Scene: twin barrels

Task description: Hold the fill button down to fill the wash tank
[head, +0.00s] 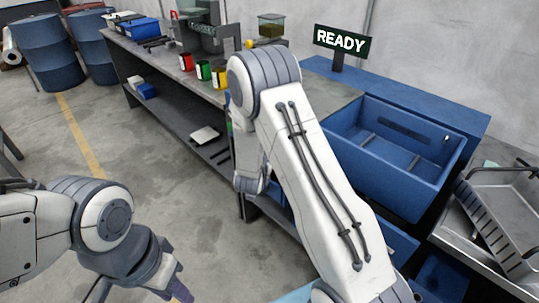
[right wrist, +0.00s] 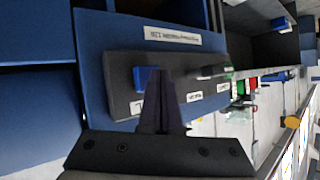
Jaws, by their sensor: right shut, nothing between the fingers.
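In the right wrist view, a blue button (right wrist: 142,79) sits on a dark control panel (right wrist: 122,103). The fingers of my right gripper (right wrist: 156,76) are shut and empty, their tips over the button's edge; I cannot tell whether they touch or press it. The small labels are unreadable. In the head view, a large open blue basin (head: 440,172), possibly the wash tank, stands right of my right arm; no water shows in it. My right arm hides its own gripper and the panel there. My left gripper (head: 176,292) is cut off at the bottom edge.
A sign reading READY (head: 339,41) stands behind the basin. A bench (head: 168,60) holds red, green and yellow cups and a clear container (head: 271,27). A metal sink (head: 490,215) is at right. Blue barrels (head: 48,55) stand far left. The floor at left is clear.

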